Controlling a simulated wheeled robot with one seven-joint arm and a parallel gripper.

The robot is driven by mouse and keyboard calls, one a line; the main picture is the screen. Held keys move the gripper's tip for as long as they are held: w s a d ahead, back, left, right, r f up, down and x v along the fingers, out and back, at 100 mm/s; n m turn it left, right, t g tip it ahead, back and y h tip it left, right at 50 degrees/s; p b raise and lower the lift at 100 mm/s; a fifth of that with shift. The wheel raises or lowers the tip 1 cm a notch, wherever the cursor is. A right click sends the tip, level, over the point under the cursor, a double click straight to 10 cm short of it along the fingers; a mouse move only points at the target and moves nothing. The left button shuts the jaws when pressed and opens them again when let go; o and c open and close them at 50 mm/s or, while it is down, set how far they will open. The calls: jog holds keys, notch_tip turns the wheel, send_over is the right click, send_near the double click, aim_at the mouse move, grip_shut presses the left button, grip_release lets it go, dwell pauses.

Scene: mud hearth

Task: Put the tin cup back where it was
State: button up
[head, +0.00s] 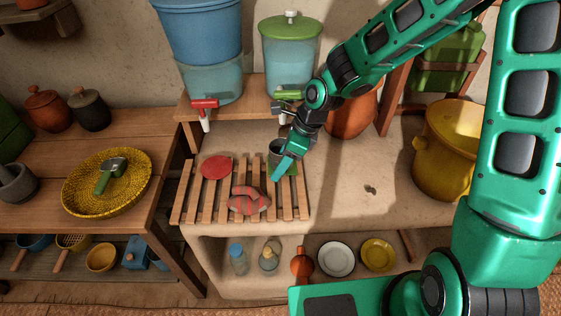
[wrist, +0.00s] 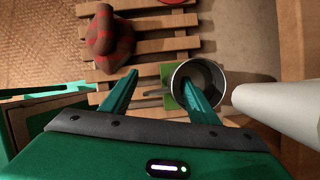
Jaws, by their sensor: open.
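The tin cup (head: 274,148) stands upright at the right back of the slatted wooden rack, partly hidden by my gripper (head: 282,166). In the wrist view the grey cup (wrist: 208,73) shows its open mouth, on or beside a small green square (wrist: 167,73). My gripper (wrist: 158,82) is open. Its right finger overlaps the cup's mouth and its left finger is to the left of the cup. The handle shows between the fingers. I cannot tell whether the right finger is inside the cup or above it.
The slatted rack (head: 188,203) also holds a red disc (head: 216,167) and a red striped cloth-like bundle (head: 248,200). Water dispensers with a red tap (head: 205,104) and a green lid (head: 290,27) stand behind. A yellow pot (head: 440,150) is at the right. The counter between is mostly clear.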

jog(key=shift+r, duration=0.1)
jog(key=v, duration=1.2)
jog(key=s+d+r+n+h, duration=0.1)
jog(key=s+d+n+h, duration=0.15)
jog(key=d, duration=0.75)
jog(key=s+d+r+n+h, duration=0.2)
jog(key=s+d+n, duration=0.2)
jog(key=d, duration=0.6)
jog(key=s+d+r+n, duration=0.1)
jog(key=s+d+n, duration=0.3)
jog(key=s, duration=0.5)
jog(key=s+d+r+n+g, duration=0.1)
jog(key=s+d+n, duration=0.3)
jog(key=s+d, duration=0.3)
jog(key=shift+s+d, duration=0.2)
jog(key=shift+s, duration=1)
jog(key=shift+w+f+n, duration=0.1)
jog(key=shift+n, duration=0.15)
